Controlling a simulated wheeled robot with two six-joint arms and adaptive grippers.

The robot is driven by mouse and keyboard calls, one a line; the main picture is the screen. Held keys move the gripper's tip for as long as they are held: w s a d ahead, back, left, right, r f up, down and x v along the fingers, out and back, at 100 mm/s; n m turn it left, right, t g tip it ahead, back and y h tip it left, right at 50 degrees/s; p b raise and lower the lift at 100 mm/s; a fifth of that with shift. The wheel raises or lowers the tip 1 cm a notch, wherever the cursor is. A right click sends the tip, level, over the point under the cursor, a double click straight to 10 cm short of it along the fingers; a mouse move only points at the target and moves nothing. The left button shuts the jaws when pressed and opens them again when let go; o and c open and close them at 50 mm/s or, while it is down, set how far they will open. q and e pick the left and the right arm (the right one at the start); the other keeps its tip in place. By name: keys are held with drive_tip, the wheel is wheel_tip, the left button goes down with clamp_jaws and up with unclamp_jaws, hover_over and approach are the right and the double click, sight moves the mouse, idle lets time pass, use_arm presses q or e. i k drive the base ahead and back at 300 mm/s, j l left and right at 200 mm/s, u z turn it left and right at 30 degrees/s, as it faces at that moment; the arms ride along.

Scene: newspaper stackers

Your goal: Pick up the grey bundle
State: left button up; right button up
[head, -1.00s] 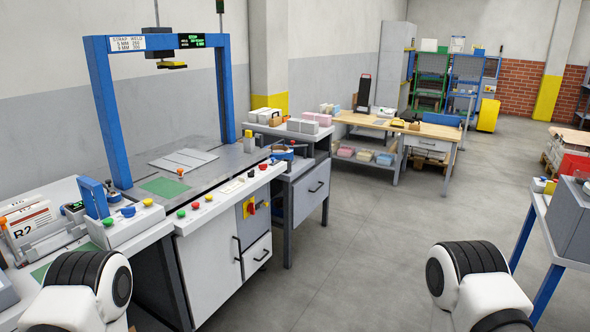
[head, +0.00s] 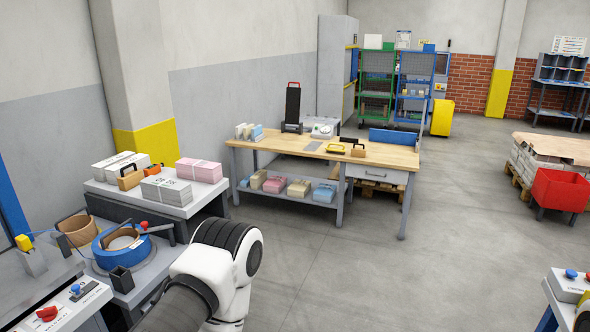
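A grey bundle (head: 166,190) with a pale strap lies on the white-topped side table (head: 190,209) at the left of the head view. It sits in front of a pink bundle (head: 199,170) and to the right of a wooden block with a black handle (head: 129,177). A white bundle (head: 119,165) lies behind that block. One of my arm links shows at the bottom, in front of and below the side table. Neither of my grippers is in view.
A blue strap reel (head: 122,247) stands at the near left. A wooden workbench (head: 385,153) with several bundles on its lower shelf stands ahead. A red bin (head: 560,190) is at the right. The grey floor (head: 350,270) between them is clear.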

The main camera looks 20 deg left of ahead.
sight(177, 193)
drive_tip(key=i+u, duration=0.1)
drive_tip(key=i, duration=0.6)
drive_tip(key=i+l+u, duration=0.1)
drive_tip(key=i, duration=0.6)
drive_tip(key=i+l+u, duration=0.1)
drive_tip(key=i, duration=0.6)
drive_tip(key=l, duration=0.1)
